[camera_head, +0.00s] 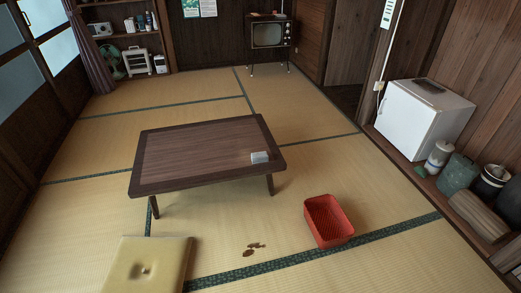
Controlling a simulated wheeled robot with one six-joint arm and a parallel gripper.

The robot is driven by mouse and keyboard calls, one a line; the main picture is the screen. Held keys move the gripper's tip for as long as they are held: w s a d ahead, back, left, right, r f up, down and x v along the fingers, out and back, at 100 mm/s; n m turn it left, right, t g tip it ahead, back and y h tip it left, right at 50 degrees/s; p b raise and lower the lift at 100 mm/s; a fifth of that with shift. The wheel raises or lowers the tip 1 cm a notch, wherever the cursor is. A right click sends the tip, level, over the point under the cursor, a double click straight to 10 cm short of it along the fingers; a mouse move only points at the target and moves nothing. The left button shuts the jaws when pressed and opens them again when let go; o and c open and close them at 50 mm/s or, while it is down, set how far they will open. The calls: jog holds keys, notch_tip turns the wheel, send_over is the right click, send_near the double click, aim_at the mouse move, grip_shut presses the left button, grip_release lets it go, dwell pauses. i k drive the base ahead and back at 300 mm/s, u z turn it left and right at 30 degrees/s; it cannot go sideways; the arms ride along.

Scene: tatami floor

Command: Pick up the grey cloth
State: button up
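A small light grey-white folded thing (260,157), which looks like the grey cloth, lies on the low dark wooden table (180,155). It is near the table's right end, close to the front edge. It is too small to make out its folds. My gripper is not in view.
A red basket (328,221) stands on the tatami right of the table, with small brown pieces (249,252) on the floor nearby. A yellow cushion (146,266) lies in front. A white fridge (424,112) and several pots line the right wall. Tatami around the table is mostly clear.

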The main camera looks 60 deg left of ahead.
aim_at(262, 157)
jog(key=u, duration=0.4)
jog(key=i, duration=1.2)
jog(key=u, duration=1.7)
jog(key=i, duration=1.05)
jog(key=u, duration=0.95)
